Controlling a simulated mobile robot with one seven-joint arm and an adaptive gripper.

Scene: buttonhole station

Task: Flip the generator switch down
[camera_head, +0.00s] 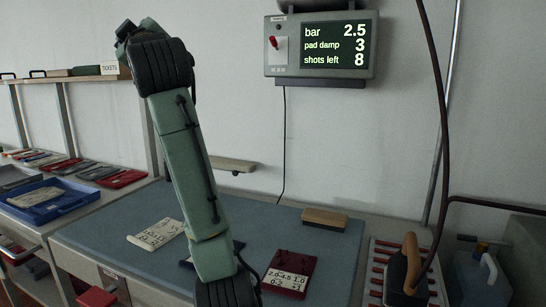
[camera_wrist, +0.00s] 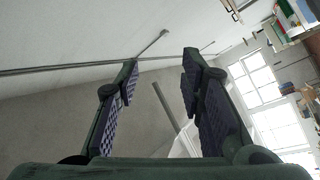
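A grey wall unit (camera_head: 268,68) with a lit display hangs at the upper middle of the head view. A red-tipped switch lever (camera_head: 273,41) sits on a pale plate at its left side. The lever appears to point up; its small labels are too small to read. The display shows bar 2.5, pad damp 3 and shots left 8. My gripper (camera_wrist: 160,72) is open and empty in the wrist view, its two dark-padded fingers well apart. The switch does not show in the wrist view. In the head view my green arm stands left of the unit, and my gripper cannot be made out.
A blue-grey work table (camera_head: 110,235) holds pale and dark red cards and a wooden block (camera_head: 325,219). An iron (camera_head: 407,265) stands at the right on a striped rack. A dark cable hangs right of the unit. Windows (camera_wrist: 270,100) show in the wrist view.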

